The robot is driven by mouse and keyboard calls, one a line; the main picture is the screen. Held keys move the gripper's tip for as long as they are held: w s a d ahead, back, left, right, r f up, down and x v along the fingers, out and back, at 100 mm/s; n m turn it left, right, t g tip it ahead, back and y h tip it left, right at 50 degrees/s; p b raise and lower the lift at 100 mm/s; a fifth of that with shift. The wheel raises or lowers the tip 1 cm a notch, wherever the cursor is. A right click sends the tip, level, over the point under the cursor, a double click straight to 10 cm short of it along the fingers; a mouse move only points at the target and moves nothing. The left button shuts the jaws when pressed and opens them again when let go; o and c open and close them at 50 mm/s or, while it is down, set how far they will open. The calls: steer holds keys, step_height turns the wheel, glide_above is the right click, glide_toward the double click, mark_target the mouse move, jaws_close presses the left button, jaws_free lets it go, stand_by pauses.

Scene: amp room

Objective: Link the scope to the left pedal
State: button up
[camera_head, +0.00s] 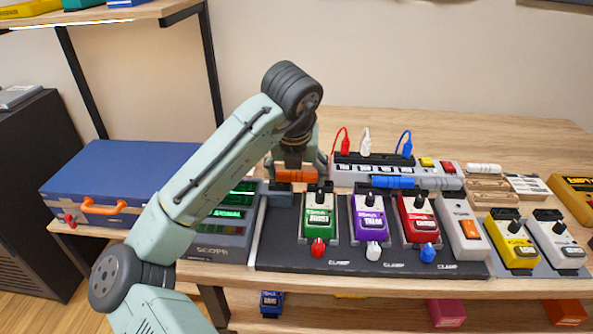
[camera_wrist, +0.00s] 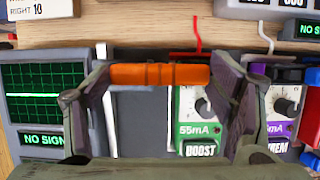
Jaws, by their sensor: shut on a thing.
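My gripper (camera_head: 295,172) is shut on an orange cylindrical link (camera_head: 290,176), held crosswise between the fingers. In the wrist view the link (camera_wrist: 160,75) spans the gap from the scope side toward the green pedal. The scope (camera_wrist: 35,110) has green screens, one reading "NO SIGNAL"; in the head view my arm partly covers the scope (camera_head: 225,240). The left pedal is green and marked BOOST (camera_head: 318,218), with a red plug at its front. The link appears over the gap between scope and pedal; I cannot tell if it touches either.
Purple (camera_head: 369,218) and red (camera_head: 417,218) pedals stand right of the green one on a dark board (camera_head: 290,250). A blue link (camera_head: 391,182) lies behind them, by the power strip (camera_head: 380,170) with cables. A blue case (camera_head: 120,180) is at left.

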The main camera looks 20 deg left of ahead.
steer(key=o, duration=1.2)
steer(key=shift+o, duration=0.2)
steer(key=shift+r+p, duration=2.85)
steer(key=shift+r, duration=0.65)
